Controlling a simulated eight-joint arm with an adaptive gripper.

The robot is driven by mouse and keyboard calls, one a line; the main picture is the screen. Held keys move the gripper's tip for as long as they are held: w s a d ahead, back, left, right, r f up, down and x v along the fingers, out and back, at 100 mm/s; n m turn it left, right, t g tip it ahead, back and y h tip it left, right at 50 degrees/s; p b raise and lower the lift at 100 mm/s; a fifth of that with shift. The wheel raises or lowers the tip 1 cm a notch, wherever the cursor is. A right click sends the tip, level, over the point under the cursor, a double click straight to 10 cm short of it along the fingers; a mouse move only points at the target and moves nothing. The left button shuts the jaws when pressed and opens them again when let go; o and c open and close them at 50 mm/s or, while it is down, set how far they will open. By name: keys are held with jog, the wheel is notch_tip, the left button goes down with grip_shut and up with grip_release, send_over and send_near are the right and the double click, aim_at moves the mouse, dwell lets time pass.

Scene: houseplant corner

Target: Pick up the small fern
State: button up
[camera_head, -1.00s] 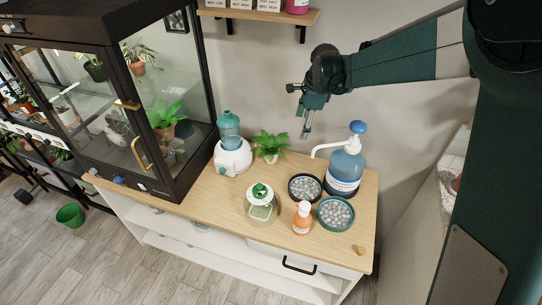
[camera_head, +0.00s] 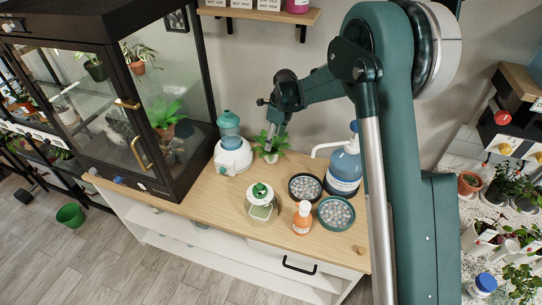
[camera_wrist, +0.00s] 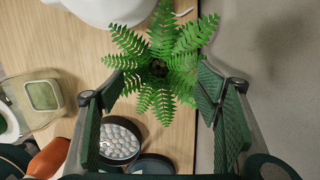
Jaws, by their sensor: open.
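The small fern (camera_wrist: 160,45) has bright green, toothed fronds spreading from a dark centre; its pot is hidden below the leaves in the wrist view. In the head view the fern (camera_head: 279,143) stands on the wooden cabinet top (camera_head: 219,207), close to the wall. My gripper (camera_head: 270,146) is directly over it, pointing down, and covers part of its leaves. In the wrist view my gripper (camera_wrist: 160,98) is open, with its green pads on either side of the lower fronds. The pads look close to the frond tips; I cannot tell whether they touch.
A white and teal humidifier (camera_head: 232,155) stands just left of the fern. A blue pump bottle (camera_head: 345,168) and two pebble trays, black (camera_head: 305,187) and teal (camera_head: 336,212), are to the right. An orange bottle (camera_head: 302,218) and a green-lidded jar (camera_head: 261,205) stand in front.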

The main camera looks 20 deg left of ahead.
aim_at(271, 154)
jog(key=shift+f, duration=0.1)
jog(key=shift+a+f, duration=0.2)
jog(key=shift+f, duration=0.95)
jog(key=shift+f, duration=0.1)
jog(key=shift+a+f+b, duration=0.2)
jog(key=shift+f+b, duration=0.1)
jog(key=shift+f, duration=0.95)
jog(key=shift+a+f+b, duration=0.15)
jog(key=shift+f+b, duration=0.1)
jog(key=shift+f, duration=1)
jog(key=shift+c, duration=0.6)
jog(key=c, duration=1)
